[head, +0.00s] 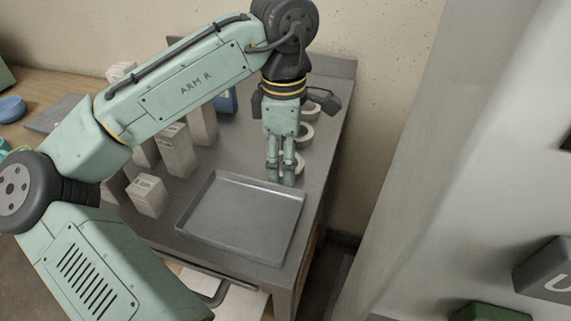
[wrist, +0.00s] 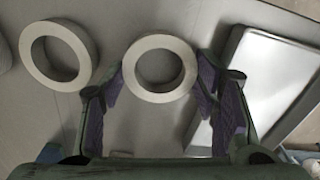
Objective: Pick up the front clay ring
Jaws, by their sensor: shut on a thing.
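The front clay ring (wrist: 160,94) is a pale, flat ring with a round hole. In the wrist view it sits between the purple-padded fingers of my gripper (wrist: 162,72), which is shut on its outer sides. In the head view my gripper (head: 281,181) points down just behind the tray and partly hides this ring (head: 299,162). I cannot tell whether the ring touches the table. A second clay ring (wrist: 88,56) lies left of it in the wrist view, apart from my fingers. Two more rings show behind in the head view, the middle one (head: 307,139) and the back one (head: 311,114).
A grey metal tray (head: 240,222), empty, lies in front of my gripper; its rim (wrist: 222,75) is close to the right finger in the wrist view. Several pale boxes (head: 148,197) stand to the left. The grey table's right edge is near the rings.

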